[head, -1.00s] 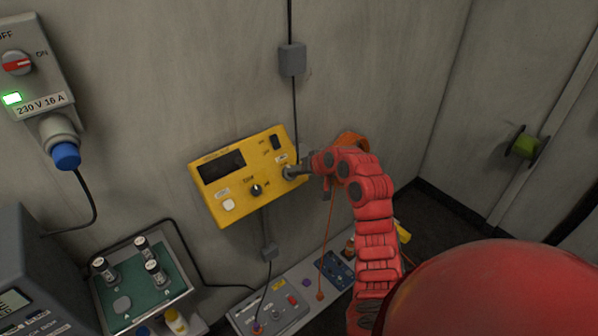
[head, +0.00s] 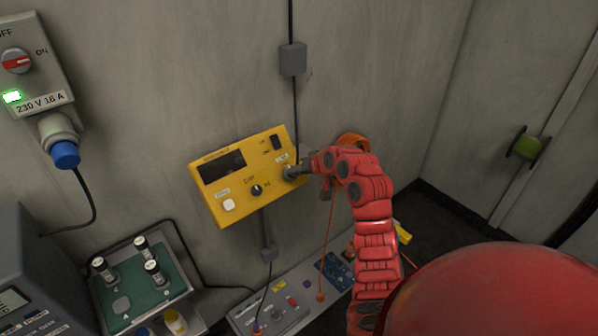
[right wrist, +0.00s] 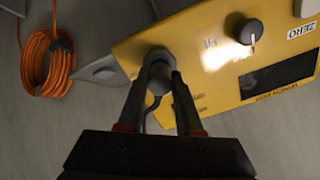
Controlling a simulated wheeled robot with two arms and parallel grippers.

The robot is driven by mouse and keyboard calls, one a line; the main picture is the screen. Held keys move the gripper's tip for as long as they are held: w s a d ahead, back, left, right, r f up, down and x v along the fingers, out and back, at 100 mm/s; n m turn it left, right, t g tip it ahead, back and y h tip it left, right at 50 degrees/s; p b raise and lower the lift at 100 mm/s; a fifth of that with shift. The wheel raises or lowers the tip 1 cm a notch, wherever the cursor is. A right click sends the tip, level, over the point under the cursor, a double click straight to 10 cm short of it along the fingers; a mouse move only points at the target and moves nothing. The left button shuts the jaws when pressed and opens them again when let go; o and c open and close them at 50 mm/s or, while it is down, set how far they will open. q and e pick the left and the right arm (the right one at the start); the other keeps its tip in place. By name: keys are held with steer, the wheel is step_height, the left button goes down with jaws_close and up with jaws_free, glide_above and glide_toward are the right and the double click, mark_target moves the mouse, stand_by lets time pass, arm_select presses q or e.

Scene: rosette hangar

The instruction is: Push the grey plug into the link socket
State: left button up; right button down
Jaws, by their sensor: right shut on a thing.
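The yellow box (head: 243,205) is fixed on the wall in the middle of the head view, with a dark display, a knob and a white button. It also fills the upper right of the right wrist view (right wrist: 195,52). The link socket is at its right edge, hidden behind the plug. The grey plug (head: 289,173) is at that socket; how deep it sits I cannot tell. My right gripper (head: 304,169) is shut on the plug, whose rounded grey body shows between the fingers in the right wrist view (right wrist: 158,83). My left gripper is out of view.
A dark cable runs up the wall to a grey junction block (head: 292,59). An orange cable coil (right wrist: 49,65) hangs beside the box. Below stand a grey control panel (head: 285,302) and a tray with a green mat (head: 147,284). A power switch box (head: 32,62) is at upper left.

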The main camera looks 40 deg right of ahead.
stand_by(0.3)
steer(key=c, duration=0.5)
jaws_free()
steer(key=b+v, duration=0.3)
steer(key=v, duration=1.4)
steer(key=shift+s+r, duration=0.1)
